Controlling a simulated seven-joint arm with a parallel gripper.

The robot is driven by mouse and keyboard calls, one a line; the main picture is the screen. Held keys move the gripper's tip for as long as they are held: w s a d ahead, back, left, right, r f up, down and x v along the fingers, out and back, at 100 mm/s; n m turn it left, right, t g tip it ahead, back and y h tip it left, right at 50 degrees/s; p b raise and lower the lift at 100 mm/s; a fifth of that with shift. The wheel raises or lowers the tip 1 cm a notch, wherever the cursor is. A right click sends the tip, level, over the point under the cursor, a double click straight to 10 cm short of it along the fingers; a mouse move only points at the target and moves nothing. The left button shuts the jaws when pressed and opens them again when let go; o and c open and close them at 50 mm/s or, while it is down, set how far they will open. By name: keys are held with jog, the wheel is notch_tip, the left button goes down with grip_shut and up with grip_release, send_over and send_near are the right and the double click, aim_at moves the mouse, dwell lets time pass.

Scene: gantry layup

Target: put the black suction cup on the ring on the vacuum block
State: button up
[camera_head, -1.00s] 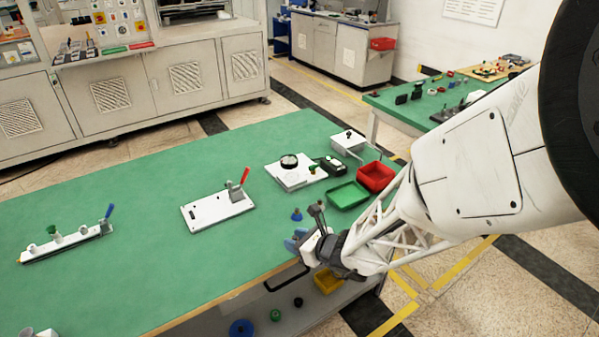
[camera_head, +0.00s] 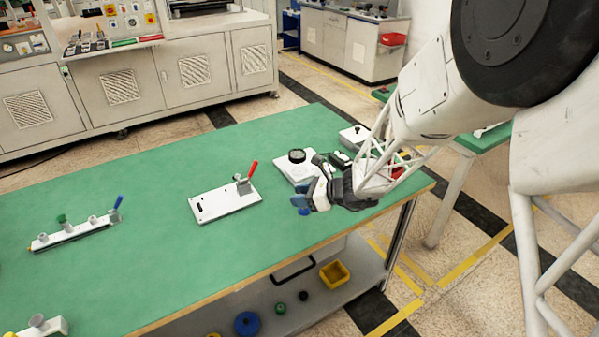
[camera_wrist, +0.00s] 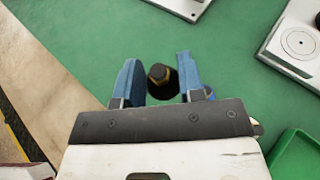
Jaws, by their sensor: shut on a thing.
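A black suction cup with a brass-coloured collar (camera_wrist: 160,80) is between the blue fingers of my gripper (camera_wrist: 160,76). My gripper also shows in the head view (camera_head: 304,203), above the near right part of the green table; the cup cannot be made out there. A white block (camera_head: 283,168) with a black round gauge (camera_head: 297,155) lies just behind my gripper, partly hidden by it. In the wrist view this block (camera_wrist: 282,50) is at the right edge, and its flat ring (camera_wrist: 299,42) is bare. The cup is apart from it.
A white plate with a red lever (camera_head: 222,206) lies left of my gripper. A rail with a blue lever (camera_head: 75,234) is farther left. A green tray (camera_wrist: 294,158) is at lower right in the wrist view. The table (camera_head: 180,270) has free room between.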

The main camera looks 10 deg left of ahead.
jog(key=w+n+g, duration=0.1)
jog(key=w, duration=0.1)
jog(key=w+g, duration=0.1)
jog(key=w+n+g, duration=0.1)
jog(key=w, duration=0.1)
jog(key=shift+w+d+f+n, duration=0.3)
jog(key=shift+w+d, duration=0.05)
jog(key=shift+w+d+f+n+g, duration=0.15)
jog(key=shift+w+d+n+g, duration=0.15)
jog(key=shift+w, duration=0.3)
jog(key=shift+w+d+f+n+g, duration=0.2)
jog(key=shift+w+g, duration=0.2)
jog(key=shift+w, duration=0.2)
jog(key=shift+w+a, duration=0.1)
send_over(301, 171)
jog(key=shift+f, duration=0.65)
jog(key=shift+f, duration=1.8)
jog(key=shift+f, duration=0.1)
